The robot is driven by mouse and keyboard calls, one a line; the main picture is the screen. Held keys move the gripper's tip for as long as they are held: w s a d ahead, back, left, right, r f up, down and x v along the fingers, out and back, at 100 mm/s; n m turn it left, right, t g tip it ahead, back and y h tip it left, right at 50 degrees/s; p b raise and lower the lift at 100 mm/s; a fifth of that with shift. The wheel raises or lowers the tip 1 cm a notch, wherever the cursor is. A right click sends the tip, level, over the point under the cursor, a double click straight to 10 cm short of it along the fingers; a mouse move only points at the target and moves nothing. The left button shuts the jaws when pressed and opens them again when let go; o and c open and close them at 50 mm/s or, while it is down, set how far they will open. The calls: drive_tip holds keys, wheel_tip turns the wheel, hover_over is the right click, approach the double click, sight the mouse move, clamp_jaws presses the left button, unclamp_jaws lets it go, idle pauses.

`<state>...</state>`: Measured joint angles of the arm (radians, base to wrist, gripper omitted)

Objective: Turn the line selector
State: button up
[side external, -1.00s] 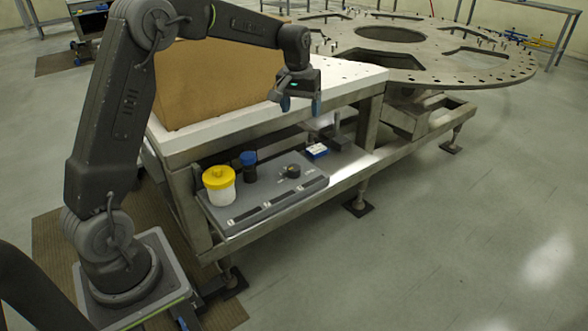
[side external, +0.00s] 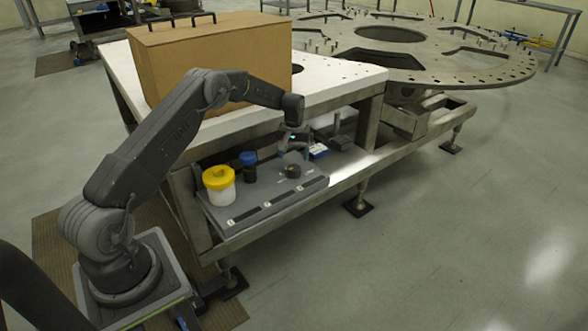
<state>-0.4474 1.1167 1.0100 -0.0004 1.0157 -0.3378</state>
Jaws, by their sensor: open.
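The line selector (side external: 292,171) is a small dark round knob. It stands on the right part of a grey panel (side external: 262,190) on the lower shelf of the bench. My gripper (side external: 294,153) is open and points down just above the knob, with a small gap seeming to remain between the fingertips and the knob. The fingers are small and dark here, so their exact alignment with the knob cannot be told.
A white jar with a yellow lid (side external: 219,184) and a dark bottle with a blue cap (side external: 249,167) stand left of the knob. A blue-and-white box (side external: 318,151) lies close right of my gripper. The white bench top (side external: 345,77) overhangs behind, carrying a brown case (side external: 215,62).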

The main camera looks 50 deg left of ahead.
sight(294, 167)
wheel_tip(294, 167, down, 6)
drive_tip(key=shift+f, duration=0.2)
drive_tip(key=c, duration=0.9)
drive_tip(key=shift+c, duration=0.2)
drive_tip(key=m, duration=0.4)
drive_tip(key=shift+m, duration=2.3)
